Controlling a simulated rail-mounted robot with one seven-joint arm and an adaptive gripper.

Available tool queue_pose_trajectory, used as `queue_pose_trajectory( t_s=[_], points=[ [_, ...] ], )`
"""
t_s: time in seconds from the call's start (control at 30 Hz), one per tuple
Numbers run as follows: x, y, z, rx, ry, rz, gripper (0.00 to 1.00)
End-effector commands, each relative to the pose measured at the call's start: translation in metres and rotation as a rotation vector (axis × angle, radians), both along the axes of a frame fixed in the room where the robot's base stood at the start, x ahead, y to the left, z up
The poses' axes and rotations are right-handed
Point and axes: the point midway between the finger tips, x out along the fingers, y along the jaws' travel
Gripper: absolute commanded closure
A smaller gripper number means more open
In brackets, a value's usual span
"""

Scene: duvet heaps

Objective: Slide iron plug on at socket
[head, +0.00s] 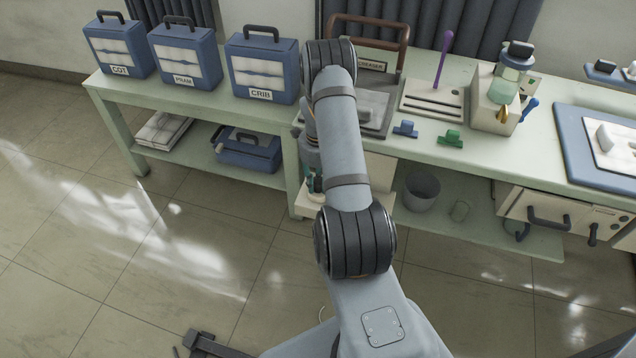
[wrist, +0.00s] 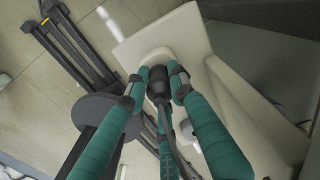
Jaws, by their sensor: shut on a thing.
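My gripper (wrist: 160,78) is shut on a dark plug (wrist: 158,92), held between its teal-wrapped fingers in the wrist view. A dark cord (wrist: 180,158) runs from the plug toward the bottom of that view. The plug's front end points at a pale round fitting, seemingly the socket (wrist: 158,56), on a cream panel (wrist: 136,49). The plug's tip is close to the fitting; I cannot tell whether they touch or whether it is inside. In the head view my gripper (head: 314,182) is mostly hidden behind my arm, low at the bench front. The iron is not clearly identifiable.
A green bench (head: 240,108) carries blue cases (head: 262,66), a wooden-handled press (head: 372,34), blue and green clips (head: 450,138) and a bottle (head: 512,72). A grey bin (head: 422,188) stands on the lower shelf. The floor (head: 150,260) at left is clear.

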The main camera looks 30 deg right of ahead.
Motion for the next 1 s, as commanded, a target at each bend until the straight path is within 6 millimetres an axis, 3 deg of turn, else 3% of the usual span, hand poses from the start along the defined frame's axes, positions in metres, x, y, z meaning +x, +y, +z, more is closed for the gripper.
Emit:
queue_pose_trajectory(
  t_s=[0.2, 0.23, 0.57, 0.87, 1.0],
  points=[
    [0.0, 0.0, -0.006, 0.0, 0.0, 0.0, 1.0],
    [0.0, 0.0, -0.005, 0.0, 0.0, 0.0, 0.75],
    [0.0, 0.0, -0.004, 0.0, 0.0, 0.0, 0.56],
    [0.0, 0.0, -0.003, 0.0, 0.0, 0.0, 0.55],
    [0.001, 0.0, 0.009, -0.001, -0.003, -0.001, 0.55]
  ],
)
